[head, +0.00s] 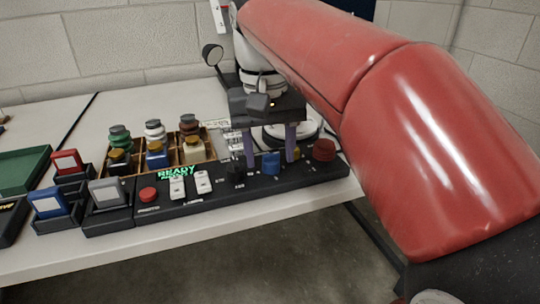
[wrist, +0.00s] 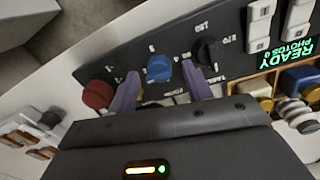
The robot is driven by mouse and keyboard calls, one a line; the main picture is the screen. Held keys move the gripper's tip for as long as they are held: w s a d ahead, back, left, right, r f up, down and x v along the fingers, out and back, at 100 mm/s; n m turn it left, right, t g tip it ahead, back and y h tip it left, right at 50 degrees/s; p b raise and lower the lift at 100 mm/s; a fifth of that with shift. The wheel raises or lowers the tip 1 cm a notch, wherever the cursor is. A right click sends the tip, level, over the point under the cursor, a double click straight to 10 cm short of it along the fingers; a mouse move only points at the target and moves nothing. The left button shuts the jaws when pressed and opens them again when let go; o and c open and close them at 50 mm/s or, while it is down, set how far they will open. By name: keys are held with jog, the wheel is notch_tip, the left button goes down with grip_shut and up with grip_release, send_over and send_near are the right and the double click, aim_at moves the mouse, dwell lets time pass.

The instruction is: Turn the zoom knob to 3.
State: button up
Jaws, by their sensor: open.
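A black control panel (head: 215,196) lies along the table's front edge. A blue knob (head: 271,163) stands on its right part and also shows in the wrist view (wrist: 159,69); I take it as the zoom knob, but its label and pointer are too small to read. My gripper (head: 271,160) points down over it, open, its two purple fingers (wrist: 161,74) on either side of the knob with a gap at each side. A black knob (wrist: 208,52) with marks like 180 and 270 sits beside one finger.
A red mushroom button (head: 324,150) is right of the gripper. White switches (head: 203,182), a small red button (head: 148,194) and a green READY display (head: 176,173) are to the left. Behind stands a wooden tray (head: 212,146) with several jars. Coloured blocks (head: 48,202) stand at the left.

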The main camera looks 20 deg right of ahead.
jog(key=shift+f, duration=0.4)
jog(key=c, duration=0.9)
jog(key=shift+c, duration=0.2)
jog(key=shift+m, duration=0.3)
